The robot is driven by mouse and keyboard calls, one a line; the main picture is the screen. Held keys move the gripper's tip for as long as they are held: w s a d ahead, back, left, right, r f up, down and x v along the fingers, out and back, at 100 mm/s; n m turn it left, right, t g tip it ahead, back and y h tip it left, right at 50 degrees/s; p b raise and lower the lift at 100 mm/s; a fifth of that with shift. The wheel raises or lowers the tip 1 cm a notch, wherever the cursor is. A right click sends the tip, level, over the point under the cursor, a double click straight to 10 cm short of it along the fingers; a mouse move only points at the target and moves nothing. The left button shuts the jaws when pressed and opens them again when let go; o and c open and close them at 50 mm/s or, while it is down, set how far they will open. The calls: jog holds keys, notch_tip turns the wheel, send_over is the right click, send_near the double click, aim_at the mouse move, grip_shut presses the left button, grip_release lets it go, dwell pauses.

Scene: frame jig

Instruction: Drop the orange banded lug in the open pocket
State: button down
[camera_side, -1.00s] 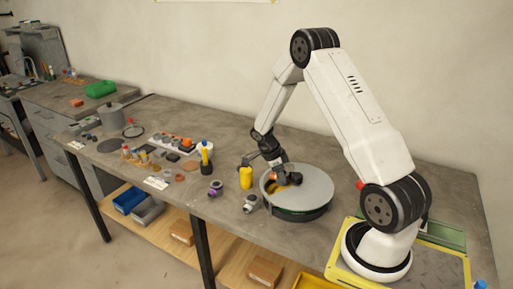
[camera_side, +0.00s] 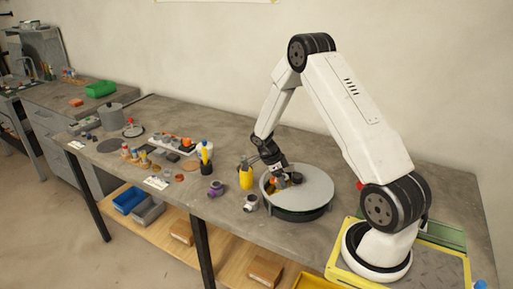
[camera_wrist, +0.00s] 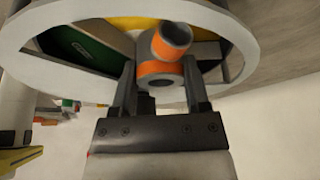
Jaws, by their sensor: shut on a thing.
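The orange banded lug (camera_wrist: 158,69) is a grey pipe-like piece with orange bands, upper middle in the wrist view. My gripper (camera_wrist: 160,88) is shut on it, one finger at each side. In the side view my gripper (camera_side: 280,171) points down over the left part of a round grey drum (camera_side: 310,188), where its top is cut open. In the wrist view the drum's pale rim (camera_wrist: 18,45) curves around the lug. A yellow surface and a dark green section show behind the lug. I cannot tell how deep the lug sits, as my fingers partly hide it.
A yellow bottle-like object (camera_side: 246,179) stands just left of the drum. A purple fitting (camera_side: 216,188) and a grey fitting (camera_side: 250,203) lie near the front edge. Several small parts crowd the bench further left. The bench behind the drum is clear.

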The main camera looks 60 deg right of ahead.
jog(key=shift+f, duration=0.3)
dwell(0.4)
grip_release()
jog(key=shift+r, duration=0.1)
notch_tip(320, 180, up, 9)
dwell(1.4)
jog(key=shift+a, duration=0.1)
dwell(0.6)
